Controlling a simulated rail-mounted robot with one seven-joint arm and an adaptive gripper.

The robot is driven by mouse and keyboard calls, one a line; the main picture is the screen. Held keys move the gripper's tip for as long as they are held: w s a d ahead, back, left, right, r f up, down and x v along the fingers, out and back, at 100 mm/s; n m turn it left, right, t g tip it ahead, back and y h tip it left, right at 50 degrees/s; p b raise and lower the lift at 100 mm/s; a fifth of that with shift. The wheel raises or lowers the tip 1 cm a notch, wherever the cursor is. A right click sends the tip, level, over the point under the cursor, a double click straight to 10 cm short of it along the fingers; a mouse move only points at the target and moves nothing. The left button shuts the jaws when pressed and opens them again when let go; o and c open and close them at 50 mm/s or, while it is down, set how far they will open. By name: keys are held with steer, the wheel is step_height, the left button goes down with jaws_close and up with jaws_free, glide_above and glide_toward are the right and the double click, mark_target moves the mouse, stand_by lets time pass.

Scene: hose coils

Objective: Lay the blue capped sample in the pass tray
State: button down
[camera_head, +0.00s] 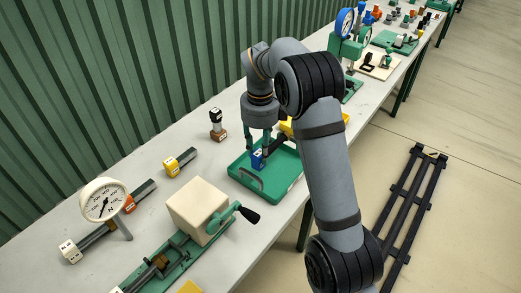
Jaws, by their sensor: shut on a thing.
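The blue capped sample (257,159) is held in my gripper (264,150), low over the green tray (238,174). My gripper points down and is shut on the sample. The sample's blue end shows, and part of it is hidden by the fingers. I cannot tell whether the sample touches the tray floor. The tray has a raised rim and a grey handle, and its right part is partly hidden behind my arm. I cannot read a pass label on it.
A cream block with a crank (199,207) and a dial gauge (104,200) stand at the front left. A yellow-ended sample (180,162) and a black-and-white sample on a brown base (217,125) are left of the tray. Blue-dialled equipment (346,42) stands farther back.

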mark_target(261, 165)
steer(key=shift+f+b, duration=2.6)
steer(key=shift+f, duration=0.2)
steer(key=shift+f+b, duration=0.6)
steer(key=shift+b, duration=0.3)
steer(key=c, duration=1.1)
jaws_free()
steer(key=shift+r, duration=0.15)
steer(key=shift+r+p, duration=3.2)
steer(key=shift+r, duration=0.7)
